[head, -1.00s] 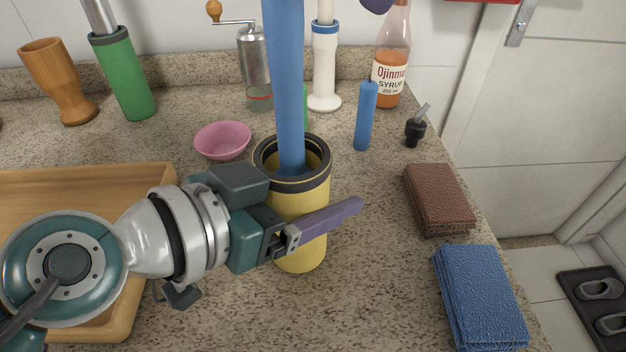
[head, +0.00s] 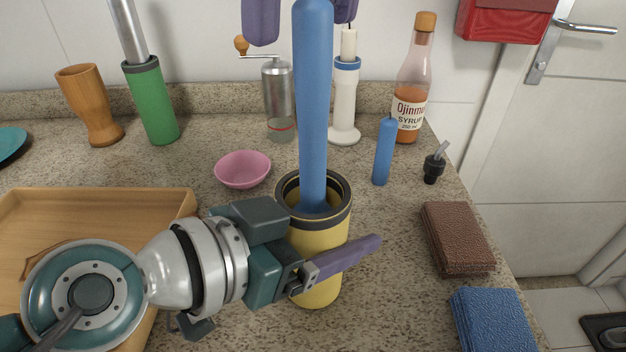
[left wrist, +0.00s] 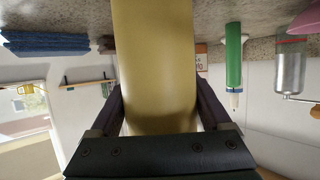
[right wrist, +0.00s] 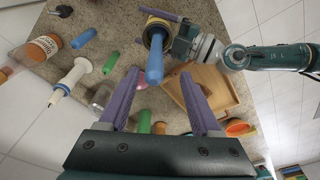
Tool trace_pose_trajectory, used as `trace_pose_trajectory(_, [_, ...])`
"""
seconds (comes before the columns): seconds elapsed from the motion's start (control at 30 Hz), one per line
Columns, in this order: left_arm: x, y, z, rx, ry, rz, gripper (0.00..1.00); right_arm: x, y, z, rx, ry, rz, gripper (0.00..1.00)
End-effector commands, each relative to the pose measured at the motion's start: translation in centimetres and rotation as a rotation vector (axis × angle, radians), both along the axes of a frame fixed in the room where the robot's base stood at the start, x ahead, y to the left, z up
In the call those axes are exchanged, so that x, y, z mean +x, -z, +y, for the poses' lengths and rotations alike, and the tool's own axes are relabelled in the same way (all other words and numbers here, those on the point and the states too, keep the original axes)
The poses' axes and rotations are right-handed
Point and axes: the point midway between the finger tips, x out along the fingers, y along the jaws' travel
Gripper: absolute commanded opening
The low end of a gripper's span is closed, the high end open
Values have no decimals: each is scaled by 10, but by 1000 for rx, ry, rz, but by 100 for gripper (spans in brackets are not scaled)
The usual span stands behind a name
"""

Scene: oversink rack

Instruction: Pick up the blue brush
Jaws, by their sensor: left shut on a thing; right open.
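The blue brush (head: 313,110) stands upright in a yellow canister with a dark rim (head: 322,270); only its long blue handle shows, its lower end hidden inside. My left gripper (head: 345,258) is shut around the canister's side, and the canister fills the left wrist view (left wrist: 155,70) between the fingers. My right gripper (head: 303,18) is open at the top of the head view, a finger on either side of the handle's upper end. In the right wrist view the handle's tip (right wrist: 154,72) lies between the open fingertips; I cannot tell the depth gap.
A pink bowl (head: 243,169), a pepper mill (head: 278,95), a short blue cylinder (head: 384,152) and a syrup bottle (head: 409,90) stand behind. A wooden tray (head: 100,215) lies left. Brown (head: 457,238) and blue (head: 492,318) cloths lie along the right counter edge.

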Motion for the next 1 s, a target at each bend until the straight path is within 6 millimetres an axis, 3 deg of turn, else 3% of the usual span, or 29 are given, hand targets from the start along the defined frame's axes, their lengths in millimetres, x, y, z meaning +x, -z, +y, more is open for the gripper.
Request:
trace_pose_trajectory(0.5, [0, 0, 0, 0, 0, 0, 14, 11, 62, 1, 1, 0, 1, 65])
trace_pose_trajectory(0.8, [0, 0, 0, 0, 0, 0, 14, 12, 68, 2, 2, -2, -1, 65])
trace_pose_trajectory(1.0, [0, 0, 0, 0, 0, 0, 14, 12, 68, 2, 2, -2, -1, 42])
